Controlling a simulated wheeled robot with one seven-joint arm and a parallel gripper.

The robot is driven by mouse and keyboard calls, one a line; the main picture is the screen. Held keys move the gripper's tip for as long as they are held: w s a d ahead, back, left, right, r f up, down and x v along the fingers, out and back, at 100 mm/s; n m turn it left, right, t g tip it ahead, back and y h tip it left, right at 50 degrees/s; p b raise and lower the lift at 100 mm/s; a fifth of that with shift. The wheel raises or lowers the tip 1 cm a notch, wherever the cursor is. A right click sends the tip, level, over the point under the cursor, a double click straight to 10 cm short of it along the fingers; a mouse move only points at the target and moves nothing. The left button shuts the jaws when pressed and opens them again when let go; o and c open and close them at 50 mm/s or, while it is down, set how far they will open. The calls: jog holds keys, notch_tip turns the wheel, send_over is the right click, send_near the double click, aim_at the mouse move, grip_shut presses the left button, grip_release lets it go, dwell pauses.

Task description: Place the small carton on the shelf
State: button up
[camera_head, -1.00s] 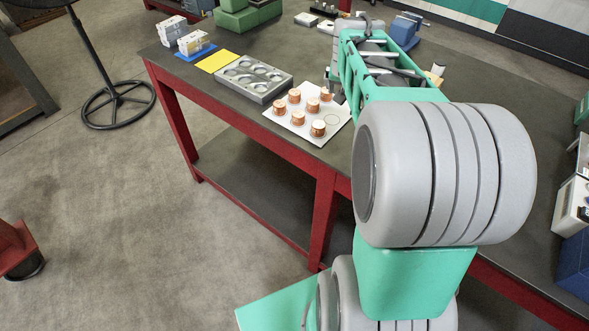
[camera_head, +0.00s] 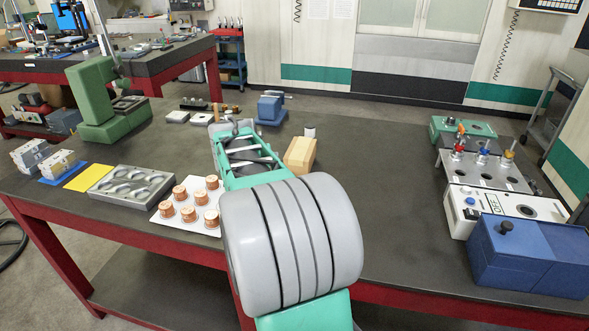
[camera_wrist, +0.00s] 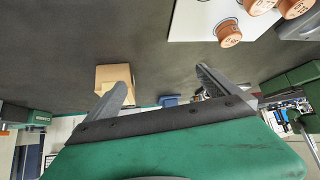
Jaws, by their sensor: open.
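A small tan carton (camera_head: 300,154) stands on the dark table just right of my forearm in the head view. In the wrist view the carton (camera_wrist: 113,76) shows near the left fingertip, apart from the jaws as far as I can tell. My gripper (camera_wrist: 163,84) is open, with nothing between its two fingers. In the head view my own arm mostly hides the gripper. A lower shelf (camera_head: 150,285) shows under the table, and a blue shelf cart (camera_head: 230,58) stands at the back; I cannot tell which shelf is meant.
A white plate (camera_head: 163,221) with several copper cylinders and a grey tray (camera_head: 97,186) lie left of my arm. A blue vise-like block (camera_head: 270,110) stands behind. A blue box (camera_head: 525,255) and a white control unit (camera_head: 490,208) stand right. The table between carton and control unit is clear.

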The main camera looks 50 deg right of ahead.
aim_at(301, 148)
jog(key=d+m+h, duration=0.1)
jog(key=d, duration=0.4)
jog(key=s+d+m+h, duration=0.1)
jog(key=d, duration=0.4)
jog(key=s+d+m+g+h, duration=0.1)
jog(key=d, duration=0.5)
jog(key=shift+s+f+b, duration=0.1)
jog(key=shift+f+b, duration=0.25)
jog(key=p+x, duration=0.1)
jog(key=x, duration=0.6)
jog(key=shift+w+d+p, duration=0.25)
jog(key=shift+d+p, duration=0.05)
jog(key=shift+p, duration=0.05)
jog(key=c, duration=2.1)
jog(key=shift+r, duration=0.25)
